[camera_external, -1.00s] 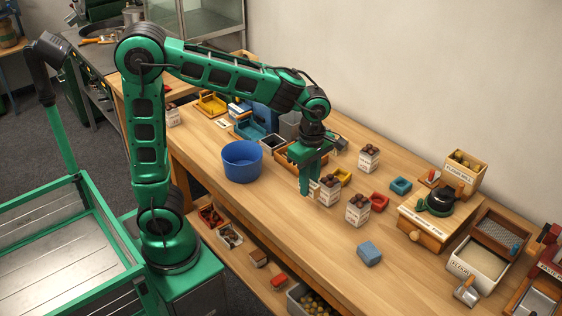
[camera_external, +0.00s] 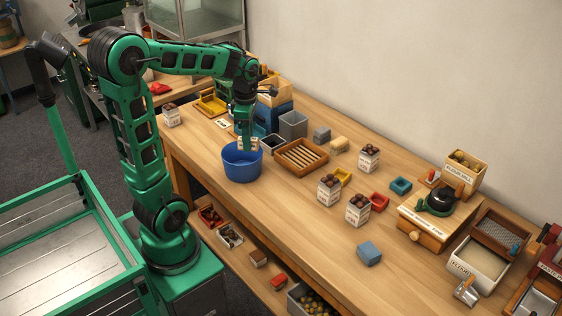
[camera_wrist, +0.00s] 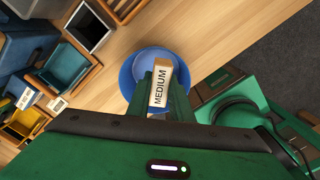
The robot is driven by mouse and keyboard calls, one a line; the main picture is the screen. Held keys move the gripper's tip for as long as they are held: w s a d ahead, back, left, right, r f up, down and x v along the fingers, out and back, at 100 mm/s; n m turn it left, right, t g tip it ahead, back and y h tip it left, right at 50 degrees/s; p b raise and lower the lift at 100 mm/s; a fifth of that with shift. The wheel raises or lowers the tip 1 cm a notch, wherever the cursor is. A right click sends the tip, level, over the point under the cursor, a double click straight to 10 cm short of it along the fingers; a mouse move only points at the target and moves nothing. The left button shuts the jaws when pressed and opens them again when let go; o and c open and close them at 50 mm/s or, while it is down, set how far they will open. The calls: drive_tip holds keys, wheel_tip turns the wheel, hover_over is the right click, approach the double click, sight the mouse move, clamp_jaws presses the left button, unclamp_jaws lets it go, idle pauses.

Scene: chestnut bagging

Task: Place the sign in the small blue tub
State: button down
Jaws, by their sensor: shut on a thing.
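The small blue tub (camera_external: 242,165) stands on the wooden bench near its front edge, and it also shows in the wrist view (camera_wrist: 127,75). My gripper (camera_external: 245,142) is directly above the tub, pointing down. In the wrist view my gripper (camera_wrist: 160,88) is shut on the sign (camera_wrist: 161,86), a small cream block reading "MEDIUM". The sign is over the tub's opening, around rim height; how far it is inside the rim I cannot tell. The tub's inside is partly hidden by my gripper.
A slatted wooden tray (camera_external: 301,154), a grey bin (camera_external: 293,124) and a blue container (camera_external: 272,116) stand right of and behind the tub. Cartons of chestnuts (camera_external: 329,188) stand farther right. The bench in front of the slatted tray is clear.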

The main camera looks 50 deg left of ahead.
sight(243, 163)
drive_tip(key=shift+s+a+n, duration=0.15)
drive_tip(key=shift+s+a, duration=0.05)
drive_tip(key=shift+a, duration=0.3)
drive_tip(key=shift+s+a+n, duration=0.15)
drive_tip(key=shift+s+a, duration=0.05)
drive_tip(key=shift+a, duration=0.3)
drive_tip(key=shift+s+a+f, duration=0.1)
drive_tip(key=shift+a+f, duration=0.05)
drive_tip(key=shift+f, duration=0.15)
wheel_tip(243, 163, down, 10)
drive_tip(key=shift+r, duration=0.2)
drive_tip(key=c, duration=1.6)
unclamp_jaws()
wheel_tip(243, 163, up, 12)
drive_tip(key=shift+r, duration=0.1)
